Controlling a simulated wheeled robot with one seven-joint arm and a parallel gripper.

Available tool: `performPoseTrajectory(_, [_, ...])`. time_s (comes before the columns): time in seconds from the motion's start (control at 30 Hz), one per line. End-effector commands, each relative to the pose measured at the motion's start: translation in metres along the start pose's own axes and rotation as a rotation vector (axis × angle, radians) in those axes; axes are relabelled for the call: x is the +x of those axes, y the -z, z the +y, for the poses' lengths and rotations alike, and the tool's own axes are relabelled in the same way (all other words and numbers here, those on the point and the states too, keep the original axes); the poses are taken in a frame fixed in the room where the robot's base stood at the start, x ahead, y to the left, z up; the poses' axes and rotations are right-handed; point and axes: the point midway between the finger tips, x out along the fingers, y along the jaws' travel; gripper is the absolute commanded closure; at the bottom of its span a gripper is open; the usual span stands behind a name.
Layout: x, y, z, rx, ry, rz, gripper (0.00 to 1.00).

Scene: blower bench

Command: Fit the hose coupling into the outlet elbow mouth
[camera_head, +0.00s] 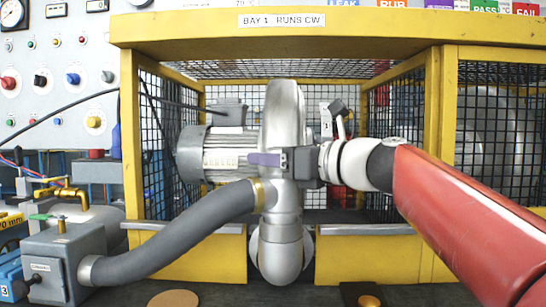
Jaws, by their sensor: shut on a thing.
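The grey hose (185,238) rises from lower left to the middle, and its end carries the hose coupling with a brass-coloured band (259,192). The coupling overlaps the silver pipework below the blower housing (285,115). The silver outlet elbow (281,255) hangs low in the cage's front gap. Its mouth is not clearly visible, and I cannot tell whether the coupling touches it. My gripper (262,159) reaches in from the right, its purple fingers just above the coupling. It is shut, apparently on the coupling; the contact itself is hidden.
The yellow mesh cage (283,33) surrounds the blower, with posts at both sides and low front panels (368,258) beside the gap. A grey box (62,262) holds the hose's other end at lower left. A tan disc (173,299) lies in front.

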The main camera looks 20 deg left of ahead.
Motion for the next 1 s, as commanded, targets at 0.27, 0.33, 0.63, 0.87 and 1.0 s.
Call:
performPoseTrajectory(0.27, [0.000,0.007,0.000,-0.001,0.000,-0.002,1.00])
performPoseTrajectory(0.33, [0.000,0.009,0.000,-0.001,0.000,-0.002,1.00])
performPoseTrajectory(0.63, [0.000,0.012,0.000,0.000,0.000,-0.001,0.38])
performPoseTrajectory(0.87, [0.000,0.013,0.000,0.000,0.000,0.000,0.27])
performPoseTrajectory(1.0, [-0.001,0.014,0.000,0.000,0.001,0.001,0.27])
